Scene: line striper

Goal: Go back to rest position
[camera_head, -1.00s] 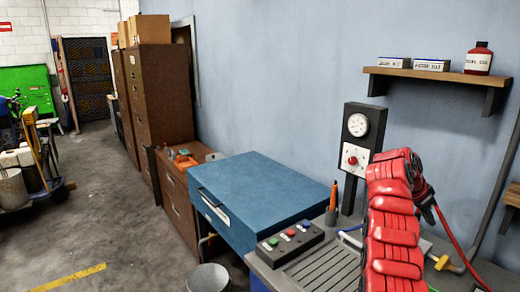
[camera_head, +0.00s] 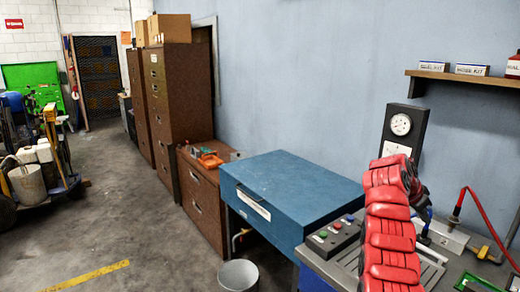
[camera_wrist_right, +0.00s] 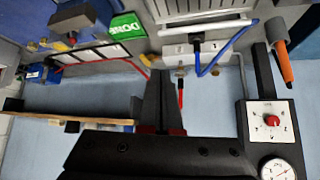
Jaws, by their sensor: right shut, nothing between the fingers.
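My right arm, red and padded, rises at the lower right of the head view over a workbench (camera_head: 328,268); its gripper is largely hidden there behind the arm. In the right wrist view my right gripper (camera_wrist_right: 164,78) has its dark fingers together with nothing between them. It is apart from the white connector box (camera_wrist_right: 208,46), where blue and red cables meet. My left gripper is in neither view.
A gauge panel (camera_head: 402,125) stands at the bench's back, its lower part behind my arm. A button box (camera_head: 335,236) and blue cabinet (camera_head: 290,180) are left of the arm. A wall shelf (camera_head: 450,75) hangs above. Open floor (camera_head: 150,225) lies left, with a bucket (camera_head: 238,274).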

